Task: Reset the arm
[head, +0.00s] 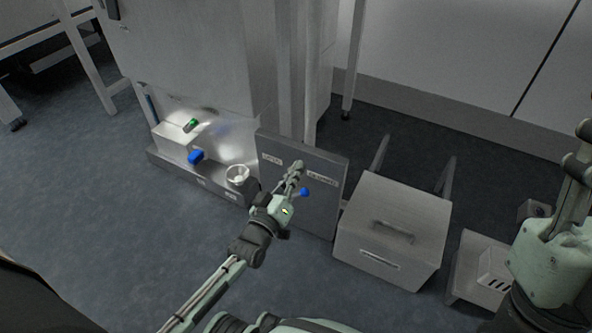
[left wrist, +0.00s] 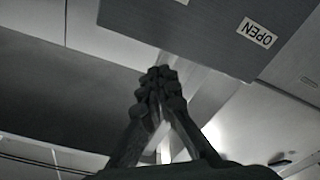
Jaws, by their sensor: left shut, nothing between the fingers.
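My left gripper (head: 296,168) is in front of a grey panel (head: 328,212) in the head view. Its fingers point up and away, and are closed with nothing between them.
A metal box (head: 395,225) with a handle stands right of the panel, with a smaller pale unit (head: 482,268) beside it. Left of the panel, a low ledge (head: 175,165) carries a white box (head: 172,141), a blue piece (head: 196,156) and a round cup (head: 238,174).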

